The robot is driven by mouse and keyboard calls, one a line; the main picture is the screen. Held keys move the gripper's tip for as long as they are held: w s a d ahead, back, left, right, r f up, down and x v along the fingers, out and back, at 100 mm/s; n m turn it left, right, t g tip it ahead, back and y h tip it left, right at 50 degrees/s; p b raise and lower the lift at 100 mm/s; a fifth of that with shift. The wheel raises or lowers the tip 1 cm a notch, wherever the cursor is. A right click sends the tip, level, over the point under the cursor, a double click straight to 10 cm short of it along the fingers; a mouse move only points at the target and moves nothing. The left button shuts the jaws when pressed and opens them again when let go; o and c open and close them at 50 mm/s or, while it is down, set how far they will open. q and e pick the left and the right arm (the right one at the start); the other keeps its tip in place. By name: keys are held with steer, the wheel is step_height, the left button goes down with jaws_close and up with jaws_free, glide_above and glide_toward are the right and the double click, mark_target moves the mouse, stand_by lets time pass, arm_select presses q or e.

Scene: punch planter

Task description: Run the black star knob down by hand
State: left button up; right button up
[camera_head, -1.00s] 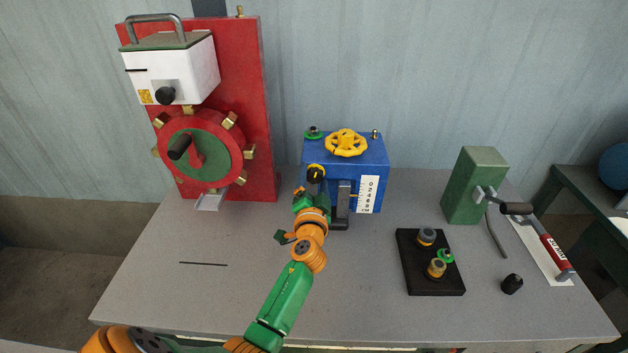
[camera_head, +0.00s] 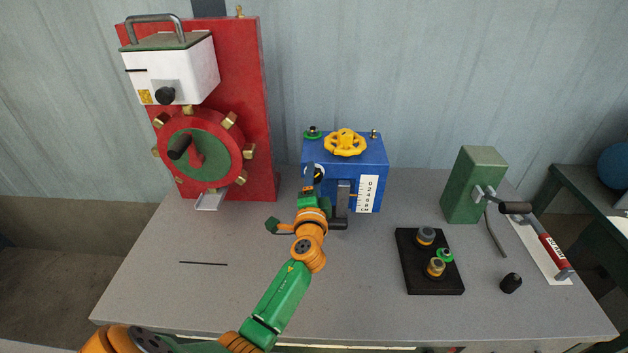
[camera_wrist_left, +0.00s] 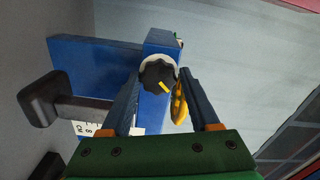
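The black star knob (camera_wrist_left: 157,76) has a yellow mark and a pale round plate behind it. It sits on the front of the blue box (camera_head: 345,170); in the head view the knob (camera_head: 320,173) is partly hidden by my left gripper (camera_head: 310,178). In the left wrist view my left gripper (camera_wrist_left: 160,76) has its two dark fingers apart, one on each side of the knob. I see no clear grip, and cannot tell whether either finger touches it. My right gripper is not in view.
The box carries a yellow handwheel (camera_head: 345,142), a scale (camera_head: 368,194) and a dark lever (camera_head: 340,222). A red machine (camera_head: 262,100) stands left; a black tray (camera_head: 418,280) and a green block (camera_head: 474,185) stand right. The front middle of the table is clear.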

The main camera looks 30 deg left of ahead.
arm_select(q)
steer(key=shift+o, duration=1.3)
steer(key=shift+w, duration=0.1)
steer(key=v, duration=0.7)
steer(key=shift+b, duration=0.3)
steer(key=shift+f, duration=0.1)
steer(key=b+v, duration=0.2)
steer(key=v, duration=0.5)
